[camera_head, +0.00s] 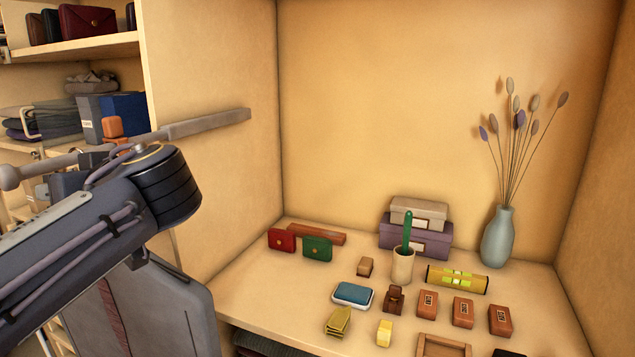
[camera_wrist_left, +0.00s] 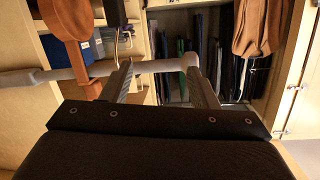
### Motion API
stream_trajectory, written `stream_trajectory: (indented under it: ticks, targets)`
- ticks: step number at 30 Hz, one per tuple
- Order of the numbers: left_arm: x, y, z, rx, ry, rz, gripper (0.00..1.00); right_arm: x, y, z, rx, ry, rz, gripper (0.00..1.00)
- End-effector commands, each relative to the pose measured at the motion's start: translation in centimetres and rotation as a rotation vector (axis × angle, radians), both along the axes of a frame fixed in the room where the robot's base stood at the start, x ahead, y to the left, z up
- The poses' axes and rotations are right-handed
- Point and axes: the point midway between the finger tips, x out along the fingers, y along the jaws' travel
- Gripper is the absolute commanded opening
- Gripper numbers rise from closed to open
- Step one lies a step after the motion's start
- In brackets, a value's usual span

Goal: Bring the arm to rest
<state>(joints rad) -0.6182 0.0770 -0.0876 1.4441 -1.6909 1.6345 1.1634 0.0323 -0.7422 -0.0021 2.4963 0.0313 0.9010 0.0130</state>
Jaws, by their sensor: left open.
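My left arm reaches in from the left in the head view, with its large dark joint in front of the wardrobe's side panel. My left gripper (camera_wrist_left: 158,78) shows in the left wrist view, its two grey fingers apart. Its jaws cannot be made out clearly in the head view. A grey rod (camera_wrist_left: 75,72) with a knobbed end crosses the wrist view near the fingertips. I cannot tell whether the fingers touch it. A rod (camera_head: 208,123) also runs along the side panel in the head view. My right gripper is not in view.
A counter holds several small boxes, a red purse (camera_head: 282,240), a green purse (camera_head: 317,248), a cup (camera_head: 402,267) and a vase (camera_head: 497,238). Shelves with folded clothes (camera_head: 45,118) stand left. Brown bags (camera_wrist_left: 262,28) hang in the wrist view. Room above the counter is free.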

Motion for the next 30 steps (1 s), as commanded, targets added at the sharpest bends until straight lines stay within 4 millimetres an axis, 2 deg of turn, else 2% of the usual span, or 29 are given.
stream_trajectory:
  ticks: [8,11,14,15,18,21,25,27,30]
  targets:
    - [-2.2,2.2,-8.7,-0.162,0.311,-0.155,0.54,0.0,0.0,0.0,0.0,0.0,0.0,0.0]
    - [-4.1,2.3,-13.1,-0.255,0.445,-0.251,0.54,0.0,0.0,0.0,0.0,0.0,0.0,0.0]
    - [-7.3,1.3,-18.7,-0.391,0.582,-0.39,0.54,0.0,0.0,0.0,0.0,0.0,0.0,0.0]
    - [-9.0,0.5,-21.1,-0.459,0.629,-0.458,0.54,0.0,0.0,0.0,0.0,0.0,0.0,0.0]
    - [-13.3,-2.8,-26.5,-0.634,0.695,-0.64,0.54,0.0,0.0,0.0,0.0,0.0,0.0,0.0]
    - [-16.8,-6.8,-30.3,-0.788,0.678,-0.8,0.54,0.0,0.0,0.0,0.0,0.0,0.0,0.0]
    - [-19.5,-10.8,-32.9,-0.916,0.598,-0.931,0.54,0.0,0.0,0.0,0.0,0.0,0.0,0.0]
    - [-20.1,-12.1,-33.6,-0.954,0.556,-0.968,0.54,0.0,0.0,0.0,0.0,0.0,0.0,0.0]
    - [-20.5,-13.1,-34.1,-0.98,0.52,-0.996,0.54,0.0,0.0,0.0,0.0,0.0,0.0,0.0]
